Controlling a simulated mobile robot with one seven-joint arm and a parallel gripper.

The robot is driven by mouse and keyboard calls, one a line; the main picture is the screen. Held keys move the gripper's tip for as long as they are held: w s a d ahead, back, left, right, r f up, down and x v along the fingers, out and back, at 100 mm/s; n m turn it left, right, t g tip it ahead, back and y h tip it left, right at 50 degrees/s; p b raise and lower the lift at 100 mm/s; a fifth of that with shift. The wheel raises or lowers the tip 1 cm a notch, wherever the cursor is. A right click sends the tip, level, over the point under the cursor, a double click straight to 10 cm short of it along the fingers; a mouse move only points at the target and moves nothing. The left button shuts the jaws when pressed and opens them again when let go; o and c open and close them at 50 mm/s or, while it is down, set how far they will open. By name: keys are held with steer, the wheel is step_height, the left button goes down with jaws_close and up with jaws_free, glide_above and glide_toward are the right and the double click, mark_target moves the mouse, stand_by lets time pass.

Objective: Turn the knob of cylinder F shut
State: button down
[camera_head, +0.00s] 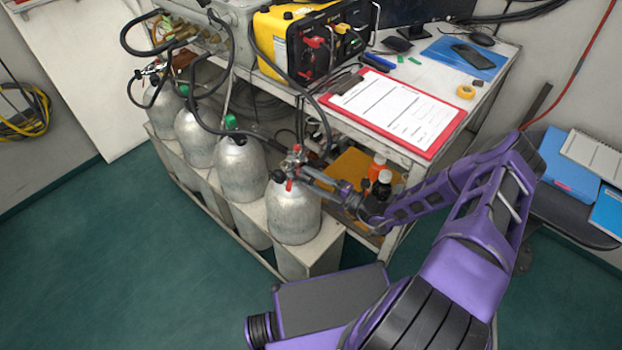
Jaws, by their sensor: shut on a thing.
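Several silver cylinders stand in a row in a metal rack, with no readable letters, so I cannot tell by label which one is F. The nearest cylinder (294,216) has a valve with red parts and a dark fitting (278,176) on top. My gripper (301,171) reaches in from the right and is shut at this valve, apparently on its knob; the jaws and fittings hide the contact. How far the knob is turned is not visible. The second cylinder (240,170) has a green knob (230,121) on top, apart from my gripper.
Black hoses (190,80) hang over the farther cylinders. The bench (480,88) behind carries a yellow unit (285,25) and a red clipboard (395,112). Orange and dark bottles (380,187) stand on the shelf below, close to my wrist. The green floor at front left is clear.

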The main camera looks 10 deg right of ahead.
steer(key=shift+c, duration=1.5)
jaws_free()
steer(key=v, duration=0.7)
steer(key=shift+s+d, duration=0.15)
steer(key=shift+s, duration=0.05)
steer(key=shift+f, duration=0.1)
